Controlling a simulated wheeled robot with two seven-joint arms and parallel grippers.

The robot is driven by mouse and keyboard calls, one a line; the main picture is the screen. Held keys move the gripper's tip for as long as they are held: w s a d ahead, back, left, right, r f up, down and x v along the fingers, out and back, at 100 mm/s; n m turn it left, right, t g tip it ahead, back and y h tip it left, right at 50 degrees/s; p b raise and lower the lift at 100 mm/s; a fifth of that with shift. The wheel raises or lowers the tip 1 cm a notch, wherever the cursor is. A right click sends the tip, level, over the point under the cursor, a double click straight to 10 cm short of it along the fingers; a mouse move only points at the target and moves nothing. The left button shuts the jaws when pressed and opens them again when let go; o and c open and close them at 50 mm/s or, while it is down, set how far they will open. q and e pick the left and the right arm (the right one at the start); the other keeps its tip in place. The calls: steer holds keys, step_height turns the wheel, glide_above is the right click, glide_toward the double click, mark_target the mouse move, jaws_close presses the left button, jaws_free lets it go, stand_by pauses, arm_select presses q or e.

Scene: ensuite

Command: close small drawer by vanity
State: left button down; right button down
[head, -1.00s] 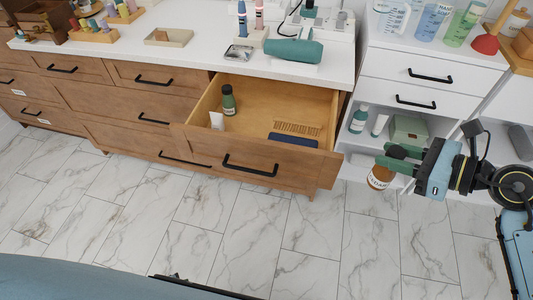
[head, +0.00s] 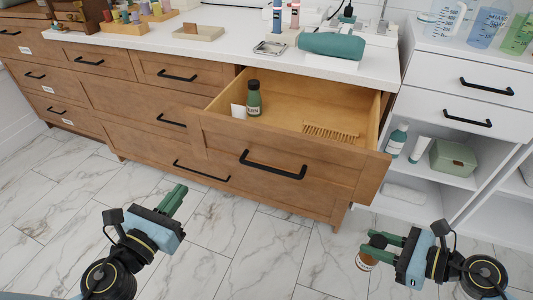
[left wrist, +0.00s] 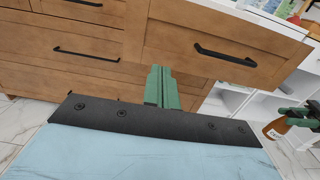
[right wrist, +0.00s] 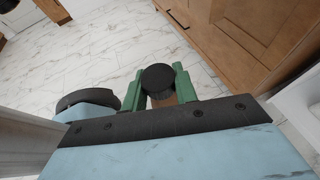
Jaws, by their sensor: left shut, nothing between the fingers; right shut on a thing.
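The small drawer (head: 275,172) at the right end of the wooden vanity is pulled open, with a black bar handle on its front. It shows in the left wrist view (left wrist: 222,40). Inside are a green bottle, a small white item and a wooden comb. My left gripper (head: 178,200) is shut and empty, in front of and below the drawer, apart from it. My right gripper (head: 377,246) is shut on an amber bottle (head: 366,261) with a dark cap, low over the floor to the right of the drawer. The bottle's cap shows in the right wrist view (right wrist: 159,78).
A white shelf unit (head: 488,85) with drawers stands right of the vanity, holding bottles and a green box (head: 453,157). The white countertop (head: 215,48) holds a teal roll, a tray and other items. The marble floor (head: 230,250) in front is clear.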

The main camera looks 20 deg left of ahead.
mark_target(215, 144)
steer(key=shift+r, duration=0.35)
arm_select(q)
steer(key=w+p, duration=0.2)
steer(key=w, duration=1)
steer(key=shift+w+d, duration=0.15)
steer(key=shift+w, duration=0.05)
arm_select(e)
steer(key=shift+r, duration=0.75)
arm_select(q)
steer(key=shift+w, duration=0.7)
steer(key=shift+w, duration=0.1)
